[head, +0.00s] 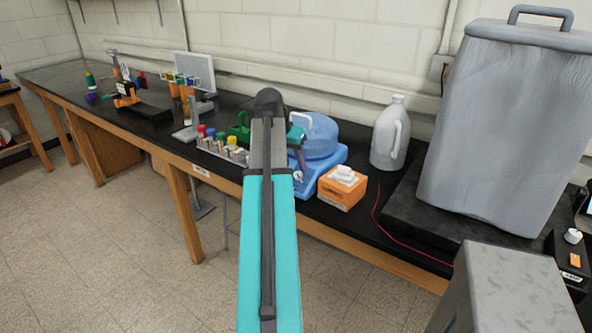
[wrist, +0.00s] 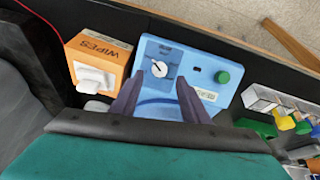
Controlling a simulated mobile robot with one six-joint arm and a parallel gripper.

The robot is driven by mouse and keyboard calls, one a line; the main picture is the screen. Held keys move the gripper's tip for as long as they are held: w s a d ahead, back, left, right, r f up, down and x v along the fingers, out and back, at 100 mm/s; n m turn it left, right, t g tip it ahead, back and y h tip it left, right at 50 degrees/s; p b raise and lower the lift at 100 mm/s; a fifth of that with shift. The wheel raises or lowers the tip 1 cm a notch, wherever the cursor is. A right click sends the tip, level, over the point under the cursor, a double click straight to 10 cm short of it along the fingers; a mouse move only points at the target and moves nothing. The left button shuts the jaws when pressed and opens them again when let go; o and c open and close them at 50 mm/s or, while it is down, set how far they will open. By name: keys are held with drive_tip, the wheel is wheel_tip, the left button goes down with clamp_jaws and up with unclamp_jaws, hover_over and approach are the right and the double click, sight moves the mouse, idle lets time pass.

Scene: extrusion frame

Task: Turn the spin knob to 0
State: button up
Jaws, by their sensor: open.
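The spin knob (wrist: 159,70) is a small white dial on the front panel of a blue machine (wrist: 205,62). Its dark pointer and scale are too small to read for certain. My gripper (wrist: 158,81) has its two dark fingers spread, one to each side below the knob in the wrist view, with nothing held. I cannot tell whether a finger touches the panel. In the head view the blue machine (head: 328,160) stands on the black bench, partly hidden by my arm, and my gripper (head: 299,160) reaches its front.
An orange wipes box (head: 342,188) stands close to the right of the machine, with a grey jug (head: 390,133) behind it. A rack of coloured-cap tubes (head: 222,148) is at its left. A large grey covered thing (head: 500,120) fills the bench's right end.

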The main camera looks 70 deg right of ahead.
sight(298, 173)
drive_tip(key=shift+p+x, duration=0.3)
drive_tip(key=shift+x, duration=1.9)
drive_tip(key=c, duration=0.9)
drive_tip(key=shift+s+a+f, duration=0.1)
drive_tip(key=shift+s+a, duration=0.05)
drive_tip(key=shift+a, duration=0.05)
clamp_jaws()
drive_tip(key=shift+d, duration=0.15)
